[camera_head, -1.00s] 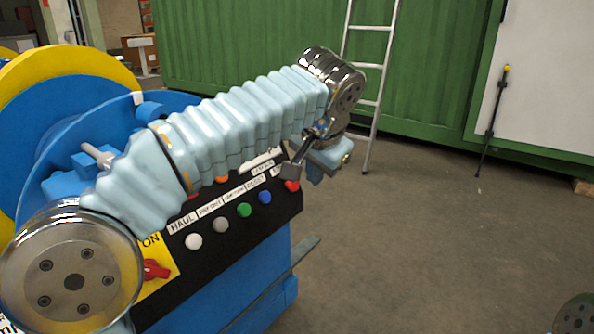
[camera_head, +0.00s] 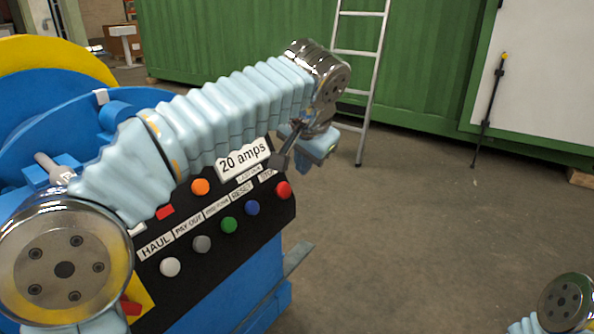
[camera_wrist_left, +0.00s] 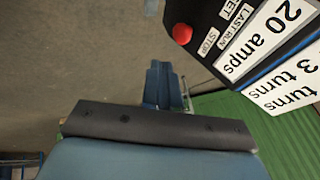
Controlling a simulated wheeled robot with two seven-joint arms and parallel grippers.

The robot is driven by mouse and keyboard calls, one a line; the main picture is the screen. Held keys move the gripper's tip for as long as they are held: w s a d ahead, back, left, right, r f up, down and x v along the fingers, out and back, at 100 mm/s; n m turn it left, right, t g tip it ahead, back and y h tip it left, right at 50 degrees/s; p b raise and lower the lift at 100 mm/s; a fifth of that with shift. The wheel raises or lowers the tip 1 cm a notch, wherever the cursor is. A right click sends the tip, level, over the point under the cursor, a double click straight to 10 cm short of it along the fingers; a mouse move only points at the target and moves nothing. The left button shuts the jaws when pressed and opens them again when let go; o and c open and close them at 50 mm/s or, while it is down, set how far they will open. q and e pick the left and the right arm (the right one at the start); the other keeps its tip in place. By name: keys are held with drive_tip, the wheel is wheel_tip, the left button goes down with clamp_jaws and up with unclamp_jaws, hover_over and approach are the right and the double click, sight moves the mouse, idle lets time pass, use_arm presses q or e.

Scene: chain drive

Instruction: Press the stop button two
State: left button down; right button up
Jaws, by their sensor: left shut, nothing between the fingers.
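The red stop button (camera_head: 283,190) is at the right end of the black control panel (camera_head: 190,285), beside a STOP label. It also shows in the left wrist view (camera_wrist_left: 182,33), at upper right. My left gripper (camera_head: 303,166) is partly hidden behind its wrist in the head view; it is above and beyond the red button, apart from it. In the left wrist view, its blue fingers (camera_wrist_left: 160,85) are shut and empty, with the button off to their upper right. My right arm shows only at the lower right corner; its gripper is out of view.
Blue (camera_head: 252,208), green (camera_head: 229,225), grey (camera_head: 202,244) and white (camera_head: 170,267) buttons line the panel. An orange light (camera_head: 200,187) and a "20 amps" sign (camera_head: 243,158) sit above. A ladder (camera_head: 375,85) leans on the green container (camera_head: 240,50).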

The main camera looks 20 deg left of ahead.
use_arm(q)
drive_tip(key=b, duration=0.2)
approach(289, 194)
wheel_tip(289, 194, down, 3)
drive_tip(key=d, duration=0.2)
drive_tip(key=shift+w+a+f, duration=0.4)
drive_tip(key=shift+w+a, duration=0.2)
drive_tip(key=shift+a, duration=0.1)
drive_tip(key=shift+w+a+f, duration=0.4)
drive_tip(key=shift+w+a, duration=0.25)
drive_tip(key=shift+a, duration=0.1)
